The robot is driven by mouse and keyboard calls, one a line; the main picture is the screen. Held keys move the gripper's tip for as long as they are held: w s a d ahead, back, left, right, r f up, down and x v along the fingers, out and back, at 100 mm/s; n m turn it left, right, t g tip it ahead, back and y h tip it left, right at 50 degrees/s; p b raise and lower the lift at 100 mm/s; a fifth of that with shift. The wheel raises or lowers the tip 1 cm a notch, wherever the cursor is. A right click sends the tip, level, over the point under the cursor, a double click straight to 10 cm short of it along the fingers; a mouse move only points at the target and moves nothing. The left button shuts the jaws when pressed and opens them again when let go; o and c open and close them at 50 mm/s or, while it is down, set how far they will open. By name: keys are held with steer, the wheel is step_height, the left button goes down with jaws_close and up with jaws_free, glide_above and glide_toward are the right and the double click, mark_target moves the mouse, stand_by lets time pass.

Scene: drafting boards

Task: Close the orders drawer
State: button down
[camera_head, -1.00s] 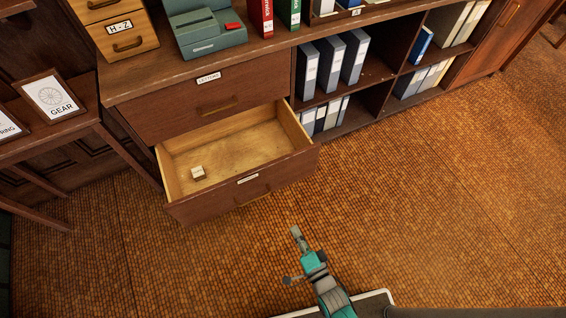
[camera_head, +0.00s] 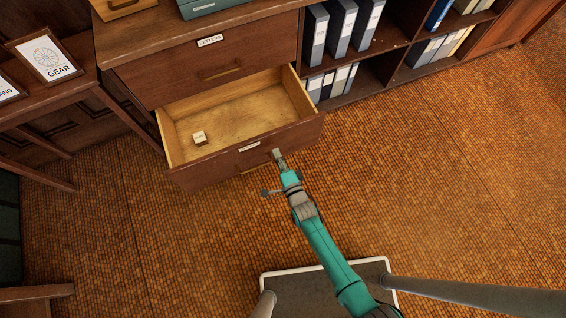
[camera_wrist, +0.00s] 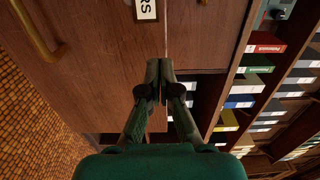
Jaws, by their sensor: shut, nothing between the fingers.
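The orders drawer (camera_head: 215,170) is the lower wooden drawer of the cabinet and stands pulled open. Its white label (camera_head: 249,146) is too small to read in the head view; the wrist view shows a label ending in "RS" (camera_wrist: 146,9). Its brass handle (camera_wrist: 38,30) is at the left of the wrist view, partly hidden by my gripper in the head view. A small pale block (camera_head: 200,138) lies inside. My gripper (camera_head: 278,153) is shut and empty at the drawer front, right of the label. I cannot tell whether the fingertips (camera_wrist: 160,64) touch it.
The drawer labelled LETTERS (camera_head: 215,65) above is shut. Shelves with binders (camera_head: 341,30) stand to the right. A side table (camera_head: 85,78) with a framed GEAR sign (camera_head: 45,55) is at the left. The tiled floor (camera_head: 450,190) at the right is clear.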

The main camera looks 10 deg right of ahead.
mark_target(269, 137)
steer(key=shift+x, duration=2.6)
